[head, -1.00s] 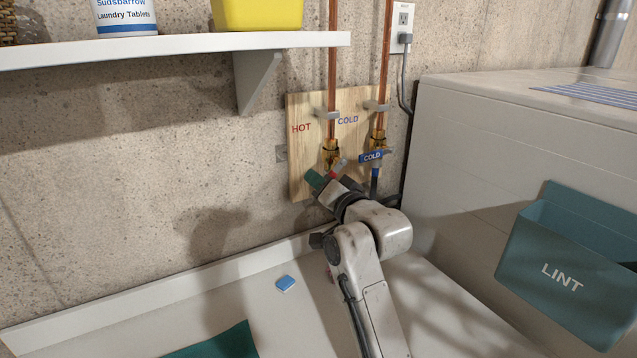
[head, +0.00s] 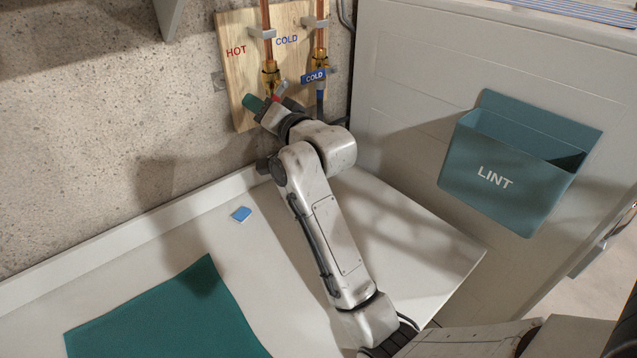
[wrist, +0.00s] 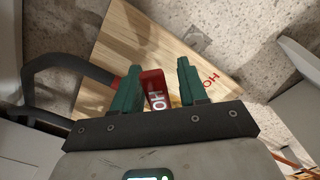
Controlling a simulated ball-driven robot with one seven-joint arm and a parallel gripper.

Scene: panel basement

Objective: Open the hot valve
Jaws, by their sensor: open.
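The hot valve (head: 270,77) is a brass fitting on the left copper pipe, in front of a wooden board marked HOT and COLD. Its red handle (head: 281,89) sticks out down and to the right. In the wrist view the red handle (wrist: 154,88), with white letters partly showing, stands between the two green fingertips. My gripper (wrist: 160,82) is open around the handle, with a visible gap on the right; contact on the left is unclear. In the head view my gripper (head: 265,103) is at the valve, and my wrist hides part of it.
The cold valve with its blue tag (head: 313,76) is close on the right. A white appliance (head: 400,80) with a teal LINT bin (head: 505,165) stands further right. A blue packet (head: 242,214) and green cloth (head: 165,320) lie on the white surface below.

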